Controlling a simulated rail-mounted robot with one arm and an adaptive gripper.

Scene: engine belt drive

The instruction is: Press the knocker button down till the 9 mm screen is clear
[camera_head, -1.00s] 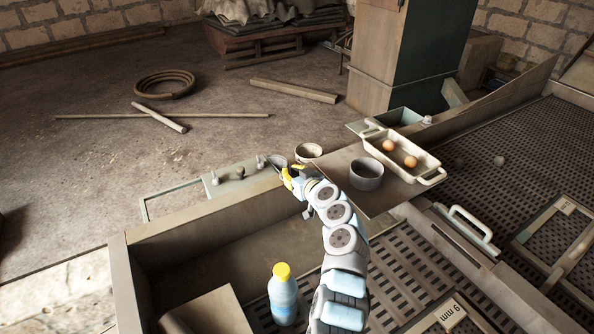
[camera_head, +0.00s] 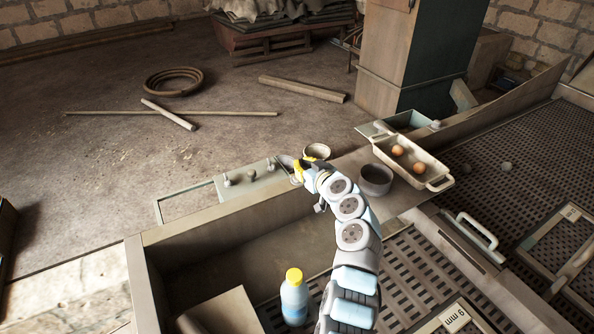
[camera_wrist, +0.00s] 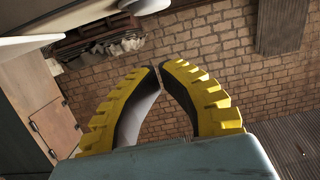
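A control panel (camera_head: 236,190) with several small knobs stands at the far wall of the bin, left of my gripper. I cannot tell which knob is the knocker button. My gripper (camera_head: 297,168) is at the panel's right end, partly in front of a small grey round part (camera_head: 287,160); contact cannot be told.
A bottle with a yellow cap (camera_head: 294,300) stands in the bin beside my arm. A white handle (camera_head: 477,231) is further right.

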